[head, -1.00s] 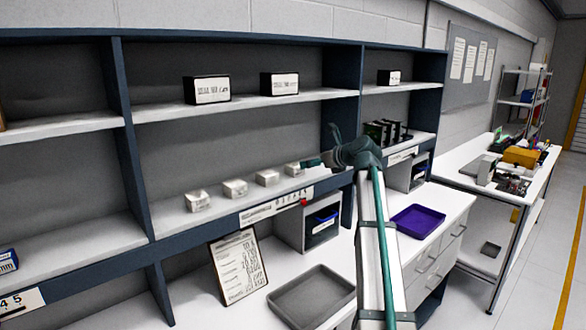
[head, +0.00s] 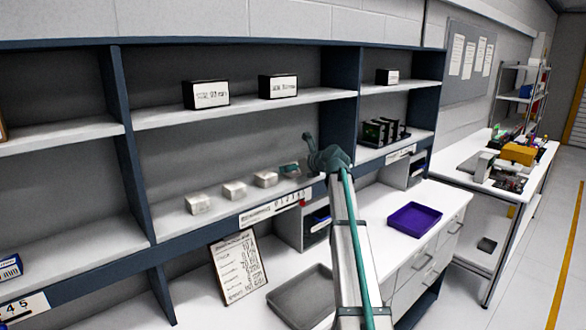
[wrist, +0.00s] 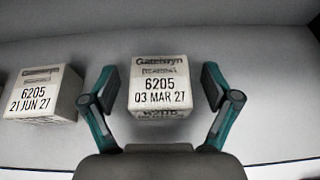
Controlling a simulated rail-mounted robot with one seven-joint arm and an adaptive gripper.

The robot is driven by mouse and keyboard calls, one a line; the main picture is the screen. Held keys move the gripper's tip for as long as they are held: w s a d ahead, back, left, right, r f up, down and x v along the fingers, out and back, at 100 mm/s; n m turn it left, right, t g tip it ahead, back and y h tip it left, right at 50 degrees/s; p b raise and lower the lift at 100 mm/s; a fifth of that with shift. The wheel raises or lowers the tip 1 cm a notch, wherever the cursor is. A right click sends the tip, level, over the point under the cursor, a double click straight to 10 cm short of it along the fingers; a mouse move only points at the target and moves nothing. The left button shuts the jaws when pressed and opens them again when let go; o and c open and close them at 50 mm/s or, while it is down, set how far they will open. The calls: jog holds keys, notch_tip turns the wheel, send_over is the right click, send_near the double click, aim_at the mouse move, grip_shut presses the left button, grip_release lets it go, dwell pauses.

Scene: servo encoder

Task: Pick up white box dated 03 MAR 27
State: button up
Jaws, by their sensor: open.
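The white box labelled "6205 03 MAR 27" (wrist: 160,88) stands on the lower shelf, centred in the wrist view. My gripper (wrist: 160,96) is open, with one finger to the left and one to the right of this box in the picture and a gap visible on each side. In the head view my gripper (head: 292,169) is at the right end of the row of white boxes and largely hides the box there. How far the fingertips reach along the box's sides I cannot tell.
A white box labelled "6205 21 JUN 27" (wrist: 42,93) stands just left of my left finger. Other white boxes (head: 234,190) continue the row leftward. Shelf right of the dated box is clear. The upper shelf (head: 245,105) and a blue divider (head: 341,95) are close by.

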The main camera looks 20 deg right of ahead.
jog(key=c, duration=1.3)
